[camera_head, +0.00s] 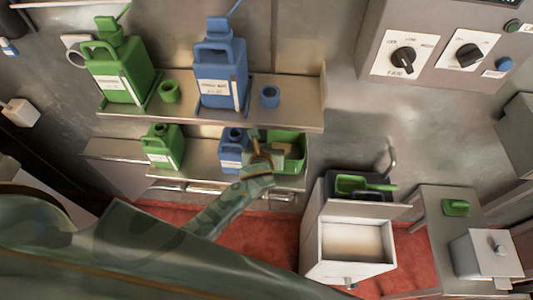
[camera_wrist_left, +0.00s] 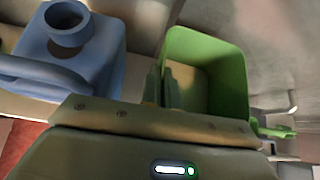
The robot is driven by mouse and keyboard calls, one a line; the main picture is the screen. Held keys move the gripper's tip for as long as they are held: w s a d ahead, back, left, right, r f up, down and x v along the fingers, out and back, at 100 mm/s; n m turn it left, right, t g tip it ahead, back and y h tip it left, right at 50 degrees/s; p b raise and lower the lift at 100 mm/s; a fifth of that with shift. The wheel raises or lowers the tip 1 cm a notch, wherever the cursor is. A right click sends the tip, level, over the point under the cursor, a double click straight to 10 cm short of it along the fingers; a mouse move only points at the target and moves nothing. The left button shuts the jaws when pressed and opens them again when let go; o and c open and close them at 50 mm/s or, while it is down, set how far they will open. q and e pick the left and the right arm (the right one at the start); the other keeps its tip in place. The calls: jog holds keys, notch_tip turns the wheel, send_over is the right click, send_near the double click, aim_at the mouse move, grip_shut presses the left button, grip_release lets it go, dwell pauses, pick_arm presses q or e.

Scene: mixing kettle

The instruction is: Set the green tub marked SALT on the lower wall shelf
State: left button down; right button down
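The green tub (camera_head: 293,138) is at the right end of the lower wall shelf (camera_head: 205,176), resting on it or just above; I cannot tell which. Its label is hidden. In the left wrist view the open tub (camera_wrist_left: 235,80) is tilted in the picture, with pale contents. My left gripper (camera_head: 266,150) is at the tub's left wall; its fingers (camera_wrist_left: 166,88) seem to lie on either side of that wall. Whether they press on it is unclear. My right gripper is not in view.
A small blue jug (camera_head: 232,152) stands close left of the tub; it also shows in the left wrist view (camera_wrist_left: 85,60). A small green jug (camera_head: 163,148) is further left. The upper shelf (camera_head: 295,105) overhangs with larger jugs.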

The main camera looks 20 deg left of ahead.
pick_arm(q)
notch_tip(320, 180, down, 3)
jog(key=shift+d+r+b, duration=0.1)
jog(key=shift+b, duration=0.45)
jog(key=shift+r, duration=0.1)
jog(key=c, duration=2.1)
grip_release()
jog(key=shift+s, duration=0.1)
jog(key=o, duration=0.4)
jog(key=p+v, duration=0.3)
jog(key=v, duration=0.9)
jog(key=shift+p, duration=0.35)
